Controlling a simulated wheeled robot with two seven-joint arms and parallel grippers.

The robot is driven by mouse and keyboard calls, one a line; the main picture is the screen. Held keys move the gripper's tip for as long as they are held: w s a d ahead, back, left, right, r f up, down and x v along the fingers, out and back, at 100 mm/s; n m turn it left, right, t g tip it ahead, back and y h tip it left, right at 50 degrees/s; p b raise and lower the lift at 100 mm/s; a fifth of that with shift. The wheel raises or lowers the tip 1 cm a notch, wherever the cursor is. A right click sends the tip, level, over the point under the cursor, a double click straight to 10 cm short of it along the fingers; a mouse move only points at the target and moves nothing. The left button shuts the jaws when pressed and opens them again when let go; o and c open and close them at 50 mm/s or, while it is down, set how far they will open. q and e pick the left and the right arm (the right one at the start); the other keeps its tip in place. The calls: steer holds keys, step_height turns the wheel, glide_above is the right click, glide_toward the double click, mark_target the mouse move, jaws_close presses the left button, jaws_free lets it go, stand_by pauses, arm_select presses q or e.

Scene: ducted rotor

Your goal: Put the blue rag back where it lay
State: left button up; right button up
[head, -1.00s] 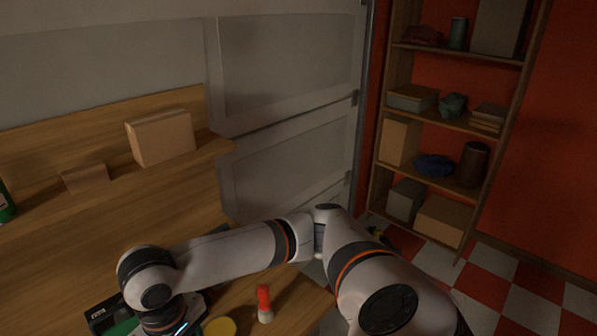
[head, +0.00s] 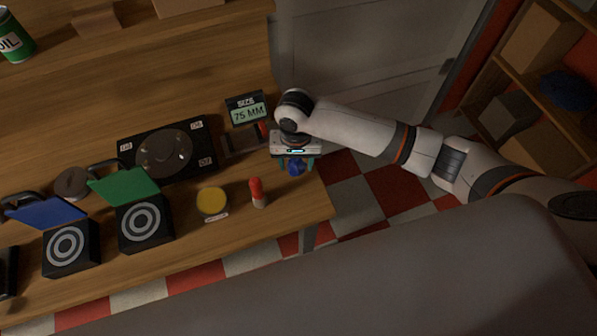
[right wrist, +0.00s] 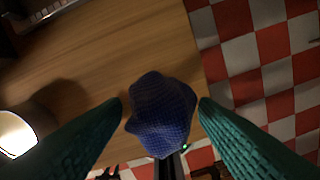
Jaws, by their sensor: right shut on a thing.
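The blue rag (right wrist: 163,112) is bunched between the two green fingers of my right gripper (right wrist: 162,108) in the right wrist view. The wooden bench top shows beneath it, near the bench's right edge. In the head view the rag (head: 296,168) is a small blue lump under my right gripper (head: 296,162), at the right end of the bench. The gripper is shut on the rag. I cannot tell whether the rag touches the wood. My left gripper is not in view.
A red-and-white bottle (head: 258,193) and a yellow disc (head: 212,202) stand left of the gripper. A size display (head: 247,110) and a black rotor plate (head: 168,153) lie farther back. Black boxes with ring targets (head: 145,223) stand at left. Checkered floor (head: 375,200) lies beyond the bench edge.

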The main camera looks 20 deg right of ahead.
mark_target(297, 183)
step_height(297, 183, down, 7)
steer(key=shift+f+p, duration=0.1)
steer(key=shift+p, duration=0.3)
steer(key=shift+f, duration=0.25)
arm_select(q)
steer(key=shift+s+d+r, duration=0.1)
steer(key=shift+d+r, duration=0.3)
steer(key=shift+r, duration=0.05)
arm_select(e)
steer(key=shift+f, duration=0.15)
steer(key=o, duration=0.8)
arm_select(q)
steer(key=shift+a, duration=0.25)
arm_select(e)
steer(key=shift+o, duration=0.4)
step_height(297, 183, up, 12)
steer(key=shift+r+b, duration=0.15)
steer(key=shift+b, duration=0.75)
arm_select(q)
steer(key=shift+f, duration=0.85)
